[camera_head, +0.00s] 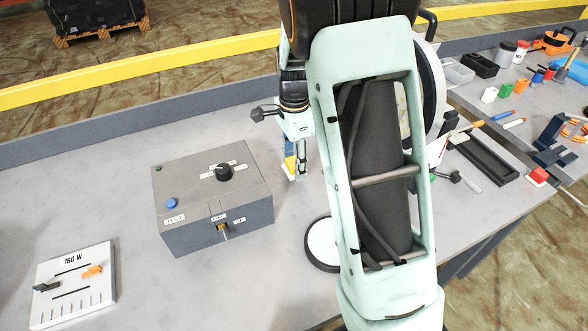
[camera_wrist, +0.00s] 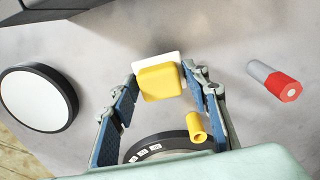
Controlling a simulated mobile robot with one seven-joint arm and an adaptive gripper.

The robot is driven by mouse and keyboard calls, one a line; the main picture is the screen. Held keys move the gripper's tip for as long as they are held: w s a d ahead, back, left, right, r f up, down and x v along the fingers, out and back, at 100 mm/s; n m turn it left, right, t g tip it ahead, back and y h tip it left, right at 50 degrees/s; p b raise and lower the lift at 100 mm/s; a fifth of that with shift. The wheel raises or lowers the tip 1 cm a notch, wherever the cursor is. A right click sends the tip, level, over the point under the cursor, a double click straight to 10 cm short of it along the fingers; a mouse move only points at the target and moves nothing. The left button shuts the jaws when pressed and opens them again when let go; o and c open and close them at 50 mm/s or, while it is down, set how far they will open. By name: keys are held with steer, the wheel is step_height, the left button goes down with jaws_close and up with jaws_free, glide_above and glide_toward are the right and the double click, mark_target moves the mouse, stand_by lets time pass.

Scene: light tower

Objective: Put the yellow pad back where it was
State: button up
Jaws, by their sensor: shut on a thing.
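The yellow pad (camera_wrist: 160,84), a soft-edged block with a white piece along its far side, sits between the two blue fingers of my gripper (camera_wrist: 163,78) in the wrist view. The fingers are shut on it from both sides. In the head view my gripper (camera_head: 298,168) points down just right of the grey control box, and a bit of the yellow pad (camera_head: 289,163) shows at its left. I cannot tell whether the pad touches the table. My arm hides much of the table behind and below it.
The grey box (camera_head: 194,215) has a black knob and a blue button. A white disc with black rim (camera_wrist: 36,99) lies left in the wrist view. A yellow cylinder (camera_wrist: 196,128), a red-and-grey cylinder (camera_wrist: 286,88) and a dark labelled round base (camera_wrist: 165,147) are close by.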

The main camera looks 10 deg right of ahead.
mark_target(294, 160)
steer(key=shift+w+f, duration=0.1)
steer(key=shift+f, duration=1.55)
steer(key=shift+f, duration=0.2)
steer(key=o, duration=1.1)
steer(key=shift+r, duration=0.15)
step_height(294, 160, up, 12)
steer(key=shift+r+p, duration=0.1)
steer(key=shift+p, duration=0.2)
